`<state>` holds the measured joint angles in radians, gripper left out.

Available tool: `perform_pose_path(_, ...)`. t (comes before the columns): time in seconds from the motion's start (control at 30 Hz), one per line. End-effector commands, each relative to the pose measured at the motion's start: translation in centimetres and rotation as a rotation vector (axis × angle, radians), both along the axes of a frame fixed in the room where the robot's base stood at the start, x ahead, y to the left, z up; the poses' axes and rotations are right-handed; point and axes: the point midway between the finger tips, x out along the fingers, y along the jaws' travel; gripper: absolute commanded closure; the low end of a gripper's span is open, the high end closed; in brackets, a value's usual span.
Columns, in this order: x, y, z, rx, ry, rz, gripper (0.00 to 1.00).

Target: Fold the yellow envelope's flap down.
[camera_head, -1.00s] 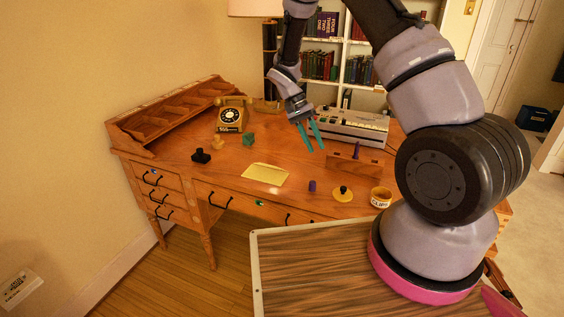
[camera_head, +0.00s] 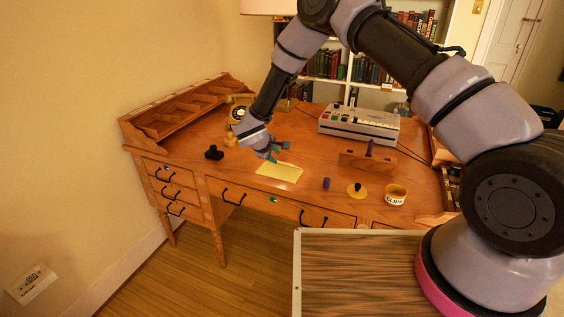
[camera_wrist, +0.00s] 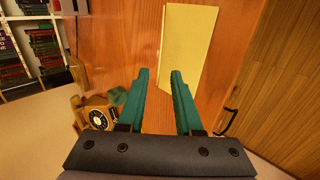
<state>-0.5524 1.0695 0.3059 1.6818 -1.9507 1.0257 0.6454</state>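The yellow envelope (camera_head: 279,172) lies flat near the front edge of the wooden desk (camera_head: 318,152). In the wrist view the envelope (camera_wrist: 188,45) is a pale yellow rectangle beyond the fingertips, with a faint lengthwise crease line near one side. I cannot clearly tell the flap's angle. My gripper (camera_head: 279,149) hangs low over the desk, just behind the envelope's back edge. In the wrist view my gripper's teal fingers (camera_wrist: 160,72) stand apart with nothing between them, and the envelope lies ahead of their tips.
A black stamp (camera_head: 214,153) is left of the envelope. A purple cylinder (camera_head: 326,183), a yellow round item with a dark knob (camera_head: 355,191) and a clips tub (camera_head: 396,195) stand to the right. A telephone (camera_wrist: 98,114) is partly hidden behind my arm; a grey machine (camera_head: 360,125) stands at back.

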Motion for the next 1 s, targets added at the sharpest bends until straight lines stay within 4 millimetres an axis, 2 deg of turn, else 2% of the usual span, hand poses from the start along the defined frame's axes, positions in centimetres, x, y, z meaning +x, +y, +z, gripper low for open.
perform_pose_path(0.1,1.5,-0.8,-2.0,0.000,0.002,-0.005,0.66)
perform_pose_path(0.3,3.6,-1.5,-4.2,0.000,0.001,-0.004,0.66)
perform_pose_path(0.5,4.5,-1.8,-5.2,0.000,0.000,-0.003,0.66)
perform_pose_path(0.77,4.6,-1.8,-5.3,0.000,0.000,-0.003,0.66)
perform_pose_path(0.8,4.6,-1.8,-5.3,0.000,0.000,-0.003,0.74)
perform_pose_path(0.87,4.6,-1.8,-5.3,0.000,0.000,-0.003,0.97)
perform_pose_path(0.9,4.6,-1.8,-5.3,0.000,0.000,-0.003,1.00)
perform_pose_path(1.0,4.6,-1.8,-5.3,0.000,0.000,-0.003,1.00)
